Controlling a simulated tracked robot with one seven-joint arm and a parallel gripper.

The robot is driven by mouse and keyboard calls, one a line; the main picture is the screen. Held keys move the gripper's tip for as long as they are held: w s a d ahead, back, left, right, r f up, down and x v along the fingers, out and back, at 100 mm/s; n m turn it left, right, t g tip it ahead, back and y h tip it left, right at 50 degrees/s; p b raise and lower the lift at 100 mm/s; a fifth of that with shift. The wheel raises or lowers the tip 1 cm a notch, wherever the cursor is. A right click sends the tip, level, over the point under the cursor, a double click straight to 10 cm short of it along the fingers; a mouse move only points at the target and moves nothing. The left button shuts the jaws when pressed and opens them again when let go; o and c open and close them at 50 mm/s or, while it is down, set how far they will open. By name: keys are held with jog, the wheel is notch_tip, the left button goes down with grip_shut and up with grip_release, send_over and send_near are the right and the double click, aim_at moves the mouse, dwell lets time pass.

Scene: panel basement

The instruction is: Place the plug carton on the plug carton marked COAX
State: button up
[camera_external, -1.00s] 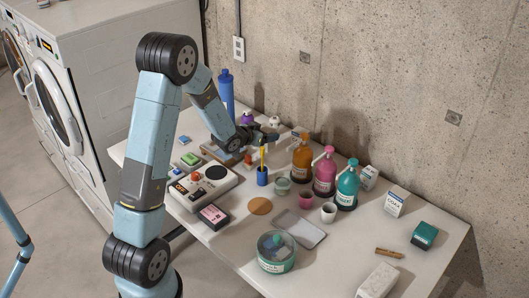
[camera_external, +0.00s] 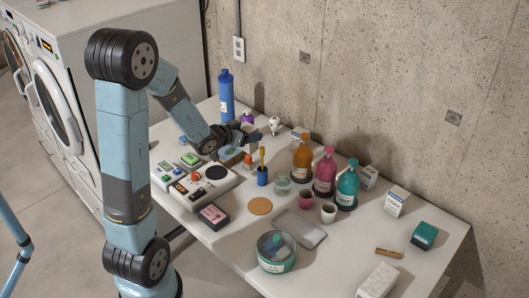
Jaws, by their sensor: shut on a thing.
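A white carton marked COAX (camera_external: 396,202) stands upright on the right part of the table, near the wall. Another white carton (camera_external: 368,177) stands just behind and left of it. A further small pale carton (camera_external: 299,136) shows partly behind the orange bottle. My gripper (camera_external: 254,135) is at the back left of the table, over the area by the brown box, left of the pale carton. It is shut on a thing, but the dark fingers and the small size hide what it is. I cannot tell which carton, if any, it holds.
Orange (camera_external: 302,160), pink (camera_external: 325,176) and teal (camera_external: 347,188) pump bottles stand between my gripper and the COAX carton. A blue bottle (camera_external: 226,96) stands at the back left. A teal box (camera_external: 424,235) lies right of the COAX carton. A grey tray (camera_external: 299,229) lies in front.

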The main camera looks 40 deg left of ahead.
notch_tip(320, 180, up, 14)
jog(key=w+d+r+m+h, duration=0.1)
jog(key=w+d, duration=0.4)
jog(key=d, duration=0.7)
jog(key=w+d+r+m+h, duration=0.15)
jog(key=w+d, duration=0.35)
jog(key=d, duration=0.6)
jog(key=s+d+f+m+g+h, duration=0.1)
jog(key=d+f+m+h, duration=0.15)
jog(key=d, duration=1.85)
send_over(400, 191)
jog(key=shift+n, duration=0.3)
jog(key=shift+s+f, duration=0.1)
jog(key=shift+f, duration=8.85)
